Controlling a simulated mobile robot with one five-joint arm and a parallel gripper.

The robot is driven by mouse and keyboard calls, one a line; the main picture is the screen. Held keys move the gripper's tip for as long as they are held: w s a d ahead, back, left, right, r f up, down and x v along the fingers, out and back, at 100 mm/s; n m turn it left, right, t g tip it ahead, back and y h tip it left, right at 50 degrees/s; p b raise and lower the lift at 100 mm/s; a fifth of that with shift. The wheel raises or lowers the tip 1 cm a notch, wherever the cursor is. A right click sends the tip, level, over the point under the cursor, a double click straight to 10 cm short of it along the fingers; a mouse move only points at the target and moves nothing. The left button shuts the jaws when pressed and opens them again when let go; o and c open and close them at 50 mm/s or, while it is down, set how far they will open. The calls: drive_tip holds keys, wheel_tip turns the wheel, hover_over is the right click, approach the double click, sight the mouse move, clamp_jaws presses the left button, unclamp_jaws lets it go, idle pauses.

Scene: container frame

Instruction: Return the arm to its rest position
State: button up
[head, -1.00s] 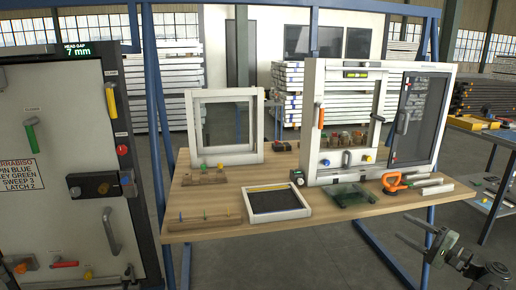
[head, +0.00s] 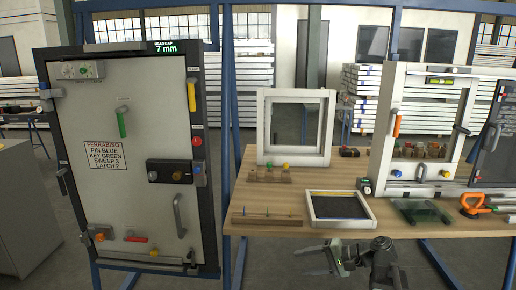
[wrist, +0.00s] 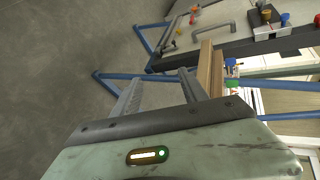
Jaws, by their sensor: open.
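My gripper (head: 318,260) is low in the head view, in front of the workbench's (head: 262,226) front edge and below the dark-screened tray. Its two fingers are apart, point left and hold nothing. In the wrist view my gripper (wrist: 160,88) shows both fingers spread with bare floor behind and between them. My arm's links are folded close by, at the bottom of the head view.
A grey door panel (head: 140,120) with pins, handles and a latch stands at left. On the bench are a small white frame (head: 262,130), a low tray (head: 340,193), and a larger window frame (head: 383,120). Blue posts (head: 231,120) rise beside the door.

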drive_tip(key=s+a+f+n+g+h, duration=0.35)
drive_tip(key=a+f, duration=0.25)
drive_tip(key=a, duration=0.2)
drive_tip(key=s+f+n+g+h, duration=0.1)
drive_tip(key=s+f+n+h, duration=0.1)
drive_tip(key=s+f+h, duration=0.3)
drive_tip(key=d+f+h, duration=0.2)
drive_tip(key=d+h, duration=0.1)
drive_tip(key=d, duration=0.4)
wheel_tip(320, 180, up, 23)
drive_tip(key=d+p, duration=0.1)
drive_tip(key=p, duration=2.1)
drive_tip(key=shift+s+d+f+p, duration=0.15)
drive_tip(key=shift+d+f+p, duration=0.1)
drive_tip(key=shift+p, duration=0.1)
